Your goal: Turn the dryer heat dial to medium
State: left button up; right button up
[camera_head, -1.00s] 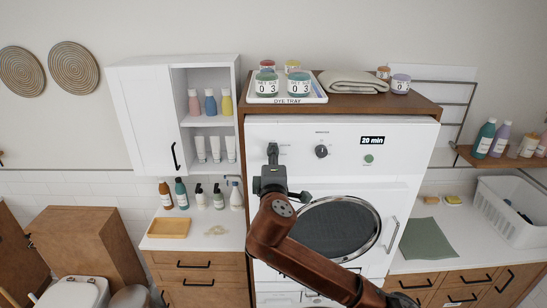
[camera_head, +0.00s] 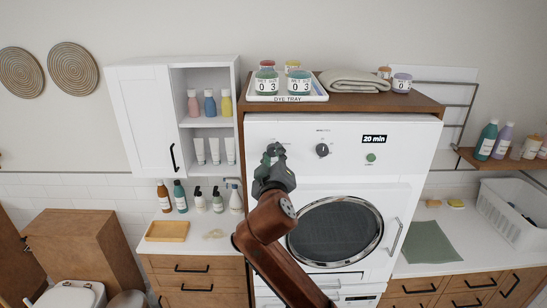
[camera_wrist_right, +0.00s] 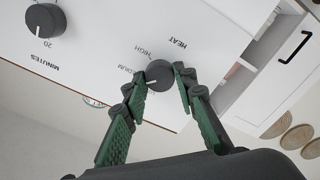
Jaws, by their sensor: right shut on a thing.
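The white dryer (camera_head: 400,190) stands in the middle of the head view. Its dark round heat dial (camera_wrist_right: 159,75) shows in the right wrist view, beside the printed words HEAT and HIGH and a partly covered word ending in DIUM. A pale line on the dial points to the lower left of that view. My right gripper (camera_wrist_right: 161,80) is shut on the heat dial, one green finger on each side. In the head view my right gripper (camera_head: 275,154) largely hides the dial. My left gripper is not in view.
The minutes dial (camera_head: 322,150) and a green button (camera_head: 371,158) sit to the right on the same panel, with a 20 min display (camera_head: 374,139). A dye tray (camera_head: 286,98) with jars stands on top of the surround. The round dryer door (camera_head: 336,231) is below.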

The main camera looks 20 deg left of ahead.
jog(key=shift+f+m, duration=0.1)
jog(key=shift+m, duration=1)
jog(key=o, duration=1.2)
jog(key=shift+c, duration=0.2)
jog(key=v, duration=1.2)
